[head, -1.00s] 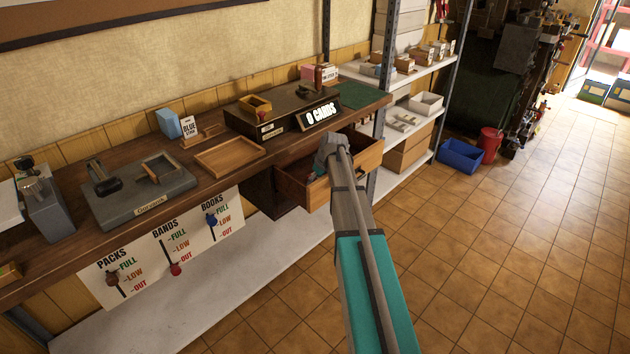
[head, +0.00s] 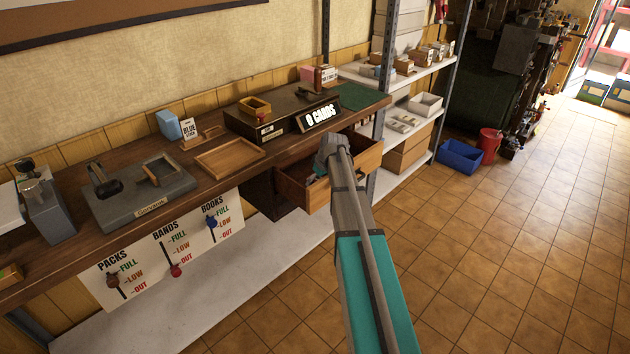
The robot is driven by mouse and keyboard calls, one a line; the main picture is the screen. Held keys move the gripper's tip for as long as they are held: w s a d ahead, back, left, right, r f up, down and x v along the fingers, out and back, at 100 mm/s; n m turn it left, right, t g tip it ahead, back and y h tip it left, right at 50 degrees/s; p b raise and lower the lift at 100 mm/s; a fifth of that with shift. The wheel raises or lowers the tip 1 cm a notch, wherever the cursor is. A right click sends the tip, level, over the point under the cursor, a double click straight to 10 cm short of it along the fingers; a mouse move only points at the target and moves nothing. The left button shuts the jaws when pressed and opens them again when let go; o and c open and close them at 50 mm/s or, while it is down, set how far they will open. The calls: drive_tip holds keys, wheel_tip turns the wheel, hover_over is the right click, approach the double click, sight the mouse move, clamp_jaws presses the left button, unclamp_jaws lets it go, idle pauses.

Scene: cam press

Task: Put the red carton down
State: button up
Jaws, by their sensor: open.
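My gripper (head: 318,176) is at the open wooden drawer (head: 292,191) under the counter, with its fingers down inside the drawer opening. The jaws are open, but the fingertips are small and partly hidden by my wrist and arm. I cannot make out a red carton in the drawer; the drawer's inside is mostly hidden by my gripper and its front wall. A small pink box (head: 307,73) stands at the back of the counter, apart from my gripper.
The wooden counter (head: 190,183) holds an empty wooden tray (head: 230,158), a grey press (head: 140,190) and a dark cabinet with a "0 CARDS" sign (head: 320,115). A metal shelf (head: 405,135) stands right of the drawer. A blue bin (head: 461,156) and red bucket (head: 489,140) are on the otherwise clear tiled floor.

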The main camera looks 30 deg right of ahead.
drive_tip(key=p+v, duration=1)
drive_tip(key=v, duration=0.1)
drive_tip(key=shift+r, duration=0.2)
idle(0.8)
drive_tip(key=s+a+f+m+g+h, duration=0.1)
drive_tip(key=s+a+m+g, duration=0.3)
drive_tip(key=s+a, duration=1.7)
drive_tip(key=a, duration=0.4)
drive_tip(key=shift+s+a+f+h, duration=0.2)
drive_tip(key=shift+s+a+h, duration=0.05)
drive_tip(key=shift+s+h, duration=0.05)
